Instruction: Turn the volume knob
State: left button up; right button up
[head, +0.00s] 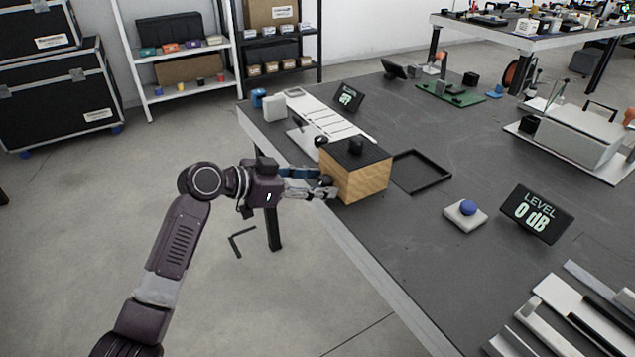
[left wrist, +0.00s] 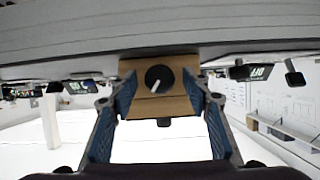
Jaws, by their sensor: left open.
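The volume knob is a round black dial with a white pointer line, in the left wrist view (left wrist: 159,78), on the face of a wooden box (head: 358,184) with a black top. In the head view the knob (head: 325,182) is partly hidden by my fingers. My left gripper (head: 328,188) is open at that face, and in the left wrist view its blue-padded fingers (left wrist: 160,90) stand on either side of the knob. I cannot tell whether they touch it. A dark display (head: 532,213) reads "LEVEL 0 dB". My right gripper is not in view.
The box stands near the edge of the dark table (head: 420,235). A small black piece (head: 356,146) sits on its top. A black frame (head: 422,171) lies beside it, and a pad with a blue ball (head: 466,212) is to the right. Grey floor is open at left.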

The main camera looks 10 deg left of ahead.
pick_arm(q)
jog(key=shift+c, duration=0.3)
jog(key=c, duration=1.1)
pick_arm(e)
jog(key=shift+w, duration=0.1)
pick_arm(q)
jog(key=shift+s+m+t+b, duration=0.1)
jog(key=shift+m+t+b, duration=0.25)
jog(key=shift+m, duration=0.25)
jog(key=shift+f+m+t+y, duration=0.1)
jog(key=shift+m+t+y, duration=0.3)
jog(key=shift+m, duration=0.1)
jog(key=shift+s+d+m+t+y+b, duration=0.15)
jog(key=shift+m+t+y+b, duration=0.3)
jog(key=shift+m, duration=0.75)
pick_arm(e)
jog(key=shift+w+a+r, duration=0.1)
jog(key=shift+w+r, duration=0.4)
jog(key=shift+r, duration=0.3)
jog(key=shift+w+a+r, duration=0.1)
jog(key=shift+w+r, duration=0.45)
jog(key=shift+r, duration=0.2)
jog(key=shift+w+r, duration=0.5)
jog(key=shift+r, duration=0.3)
pick_arm(q)
jog(key=shift+t, duration=0.3)
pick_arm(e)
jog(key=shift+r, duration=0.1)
